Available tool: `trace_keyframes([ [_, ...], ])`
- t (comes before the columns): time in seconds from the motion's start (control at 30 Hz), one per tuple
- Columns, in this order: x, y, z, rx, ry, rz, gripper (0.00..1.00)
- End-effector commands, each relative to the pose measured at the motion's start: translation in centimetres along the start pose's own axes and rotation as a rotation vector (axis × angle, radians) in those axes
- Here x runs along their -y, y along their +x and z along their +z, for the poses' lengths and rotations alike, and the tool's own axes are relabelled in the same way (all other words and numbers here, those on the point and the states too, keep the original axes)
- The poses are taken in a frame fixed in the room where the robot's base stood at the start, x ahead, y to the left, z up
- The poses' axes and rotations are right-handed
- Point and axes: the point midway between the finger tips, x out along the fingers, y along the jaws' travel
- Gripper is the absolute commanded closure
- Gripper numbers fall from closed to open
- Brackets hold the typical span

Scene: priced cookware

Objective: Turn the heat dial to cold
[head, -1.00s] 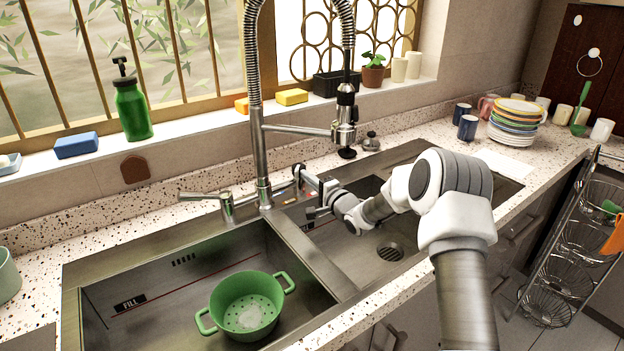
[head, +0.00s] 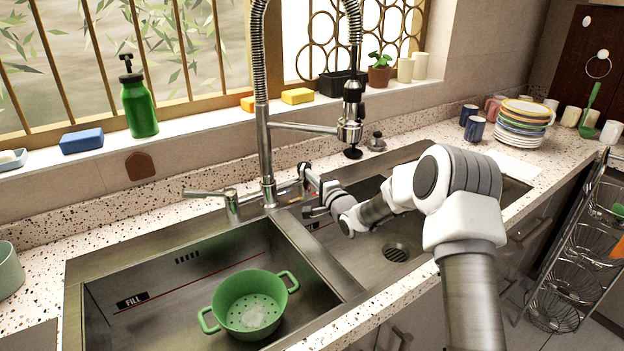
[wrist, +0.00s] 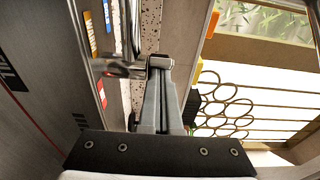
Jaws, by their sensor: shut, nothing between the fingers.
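My gripper (head: 304,171) is shut and empty, just right of the tall spring faucet (head: 265,160) behind the sink divider. In the wrist view its closed fingers (wrist: 160,63) reach up beside a metal fitting (wrist: 118,68), very near or touching it; I cannot tell which. A blue strip (wrist: 107,15), an orange strip (wrist: 90,35) and a red strip (wrist: 103,95) show near that fitting. Small colored marks also show by the faucet base in the head view. A metal lever (head: 205,193) stands left of the faucet. I cannot make out the heat dial or its setting clearly.
A green colander pot (head: 250,303) sits in the left basin (head: 150,270). The window sill (head: 210,112) holds a green bottle (head: 138,108) and sponges. Stacked plates (head: 520,125) and mugs stand at the back right. A wire rack (head: 580,260) stands at the right.

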Motion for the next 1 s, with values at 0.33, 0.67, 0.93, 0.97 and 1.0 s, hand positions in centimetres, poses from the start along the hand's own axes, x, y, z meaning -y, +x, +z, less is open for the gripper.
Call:
trace_keyframes([
  [0.33,-0.1,0.1,0.4,-0.057,0.000,-0.001,1.00],
  [0.67,-0.2,0.2,1.0,-0.138,0.001,-0.002,1.00],
  [0.93,-0.4,0.4,1.6,-0.166,0.000,-0.002,1.00],
  [0.97,-0.4,0.4,1.7,-0.166,0.000,-0.002,1.00],
  [1.0,-0.5,0.5,1.9,-0.166,0.000,-0.002,1.00],
])
